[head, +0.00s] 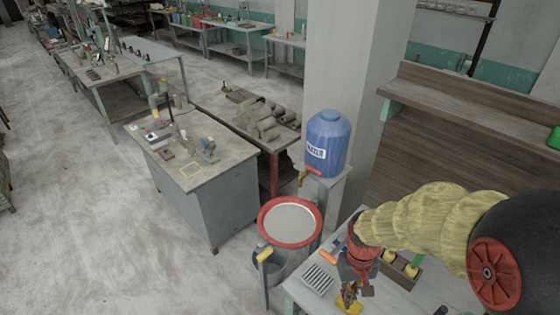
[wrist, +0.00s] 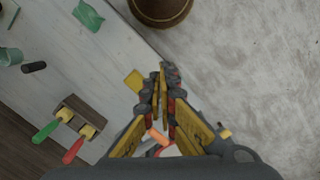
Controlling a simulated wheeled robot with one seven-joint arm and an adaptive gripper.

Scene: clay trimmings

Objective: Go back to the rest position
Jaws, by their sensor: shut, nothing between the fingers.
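My gripper (head: 348,299) is over the near worktable at the lower right of the head view, below my yellow-sleeved arm. In the wrist view the fingers of my gripper (wrist: 167,70) are together at the tips, with nothing held. They hang over the edge of the pale worktable (wrist: 55,60). The same worktable shows in the head view (head: 405,297), partly hidden by my arm.
A red-rimmed tub (head: 290,222) stands beside the worktable, with a blue water container (head: 328,142) behind it. A wooden holder with green- and red-handled tools (wrist: 72,120) and a green scraper (wrist: 88,14) lie on the worktable. Floor at left (head: 75,230) is clear.

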